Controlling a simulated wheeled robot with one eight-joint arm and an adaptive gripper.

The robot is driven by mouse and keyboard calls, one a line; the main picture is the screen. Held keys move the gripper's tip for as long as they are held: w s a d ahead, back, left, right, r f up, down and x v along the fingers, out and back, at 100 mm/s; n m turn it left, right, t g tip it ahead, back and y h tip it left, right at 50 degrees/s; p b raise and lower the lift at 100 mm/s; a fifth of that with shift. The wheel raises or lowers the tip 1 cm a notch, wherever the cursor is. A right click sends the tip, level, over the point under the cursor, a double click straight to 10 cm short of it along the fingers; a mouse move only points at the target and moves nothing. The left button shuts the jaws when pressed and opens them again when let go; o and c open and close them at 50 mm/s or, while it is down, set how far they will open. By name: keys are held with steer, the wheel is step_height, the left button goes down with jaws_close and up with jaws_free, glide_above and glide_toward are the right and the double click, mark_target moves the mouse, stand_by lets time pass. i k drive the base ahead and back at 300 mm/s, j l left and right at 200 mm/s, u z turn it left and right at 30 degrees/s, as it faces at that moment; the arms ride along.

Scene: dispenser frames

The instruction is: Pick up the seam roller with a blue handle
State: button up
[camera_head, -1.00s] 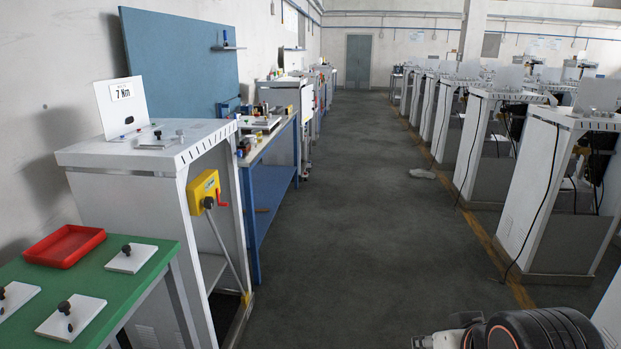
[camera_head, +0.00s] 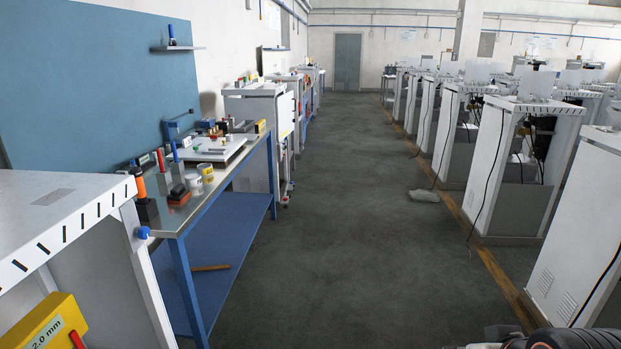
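I cannot make out for certain which thing is the seam roller. A small upright tool with a blue handle (camera_head: 175,152) stands on the workbench (camera_head: 232,160) at the left. Another small dark blue item (camera_head: 172,35) stands on the wall shelf (camera_head: 178,48) above the bench. Both are too small to identify. Only a dark, rounded part of my arm shows at the bottom right edge; my gripper's fingers are not visible.
A white cabinet (camera_head: 70,190) with a yellow box (camera_head: 45,325) stands close at the left. The bench also holds an orange-handled tool (camera_head: 139,180) and white tubs. White cabinets (camera_head: 575,225) line the right. A grey lump (camera_head: 424,195) lies on the otherwise clear aisle floor (camera_head: 345,230).

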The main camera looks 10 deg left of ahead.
mark_target(171, 31)
steer(key=i+u, duration=0.2)
steer(key=i, duration=0.3)
steer(key=i+l+u, duration=0.2)
steer(key=i, duration=0.3)
steer(key=i+l+u, duration=0.2)
steer(key=i, duration=0.3)
steer(key=i+l+u, duration=0.15)
steer(key=i+l, duration=0.15)
steer(key=i, duration=0.15)
steer(key=i+l+u, duration=1.1)
steer(key=l+u, duration=0.2)
steer(key=l, duration=0.2)
steer(key=i+l+u, duration=0.15)
steer(key=i+l, duration=0.15)
steer(key=l, duration=0.4)
steer(key=i+l+u, duration=0.2)
steer(key=l, duration=0.5)
steer(key=i+l+u, duration=0.15)
steer(key=l, duration=0.6)
steer(key=i+l+u, duration=0.15)
steer(key=l, duration=0.65)
steer(key=i+l+u, duration=0.15)
steer(key=l, duration=0.65)
steer(key=i+l+u, duration=0.2)
steer(key=l, duration=0.6)
steer(key=k, duration=0.1)
